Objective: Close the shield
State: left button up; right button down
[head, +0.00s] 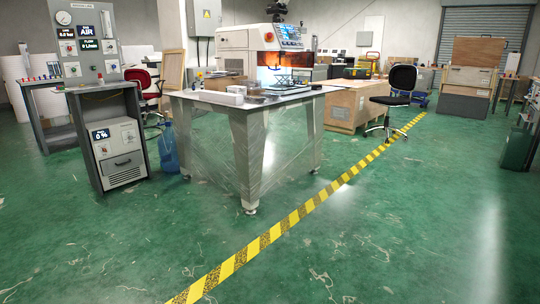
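A white benchtop machine (266,52) stands on a metal-legged table (205,103) in the middle of the head view, some way off. An orange see-through panel (284,60), which looks like the shield, is on the machine's front. A lit bay and a dark fixture show at its lower part. I cannot tell from here how far the shield is open. Neither of my grippers is in view.
A control panel (88,45) and a grey cabinet (118,150) stand at the left. A black chair (401,80) and wooden crates (351,108) are to the right of the table. Yellow-black floor tape (300,212) crosses the green floor, which is clear in front.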

aim_at(298, 59)
jog(key=i, duration=3.2)
